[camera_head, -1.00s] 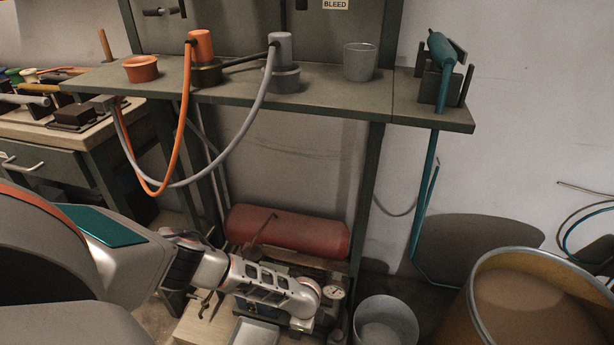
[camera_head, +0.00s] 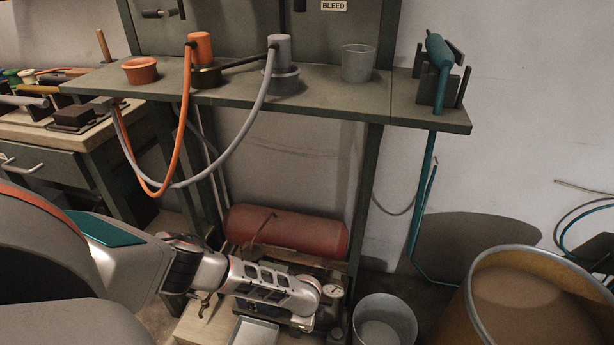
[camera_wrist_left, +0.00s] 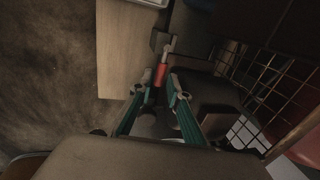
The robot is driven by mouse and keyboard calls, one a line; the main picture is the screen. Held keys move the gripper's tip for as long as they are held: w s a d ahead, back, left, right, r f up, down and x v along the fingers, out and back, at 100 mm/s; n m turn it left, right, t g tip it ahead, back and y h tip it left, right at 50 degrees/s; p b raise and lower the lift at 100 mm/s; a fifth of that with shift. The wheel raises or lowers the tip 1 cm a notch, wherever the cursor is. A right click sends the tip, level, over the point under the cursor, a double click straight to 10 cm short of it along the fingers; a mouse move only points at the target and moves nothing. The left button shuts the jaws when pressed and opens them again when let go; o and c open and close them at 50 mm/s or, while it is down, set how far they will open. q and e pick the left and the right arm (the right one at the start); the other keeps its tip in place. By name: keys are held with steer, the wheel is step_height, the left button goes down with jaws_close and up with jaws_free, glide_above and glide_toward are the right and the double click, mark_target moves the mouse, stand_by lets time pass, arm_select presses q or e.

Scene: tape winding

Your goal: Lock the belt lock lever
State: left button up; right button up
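In the left wrist view a short red grip (camera_wrist_left: 161,74) on a grey metal piece is seen ahead, likely the belt lock lever. My left gripper (camera_wrist_left: 159,84) has its two teal fingers spread, one on each side of the near end of the red grip. Gaps show between the fingers and the grip. In the head view my left arm reaches down in front of a red tank (camera_head: 288,232) below the bench. The lever and my left fingertips cannot be made out there. My right gripper is in neither view.
A pressure gauge (camera_head: 333,291) sits beside my left arm's end. A grey bucket (camera_head: 384,325) and a large yellow-brown drum (camera_head: 535,290) stand to the right. A wire guard (camera_wrist_left: 262,80) and a pale board (camera_wrist_left: 125,50) flank the red grip. Hoses hang from the bench (camera_head: 235,95).

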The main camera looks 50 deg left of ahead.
arm_select(q)
step_height(320, 180, up, 11)
steer(key=s+d, duration=0.1)
steer(key=shift+s, duration=0.4)
steer(key=shift+d+r, duration=0.1)
stand_by(0.4)
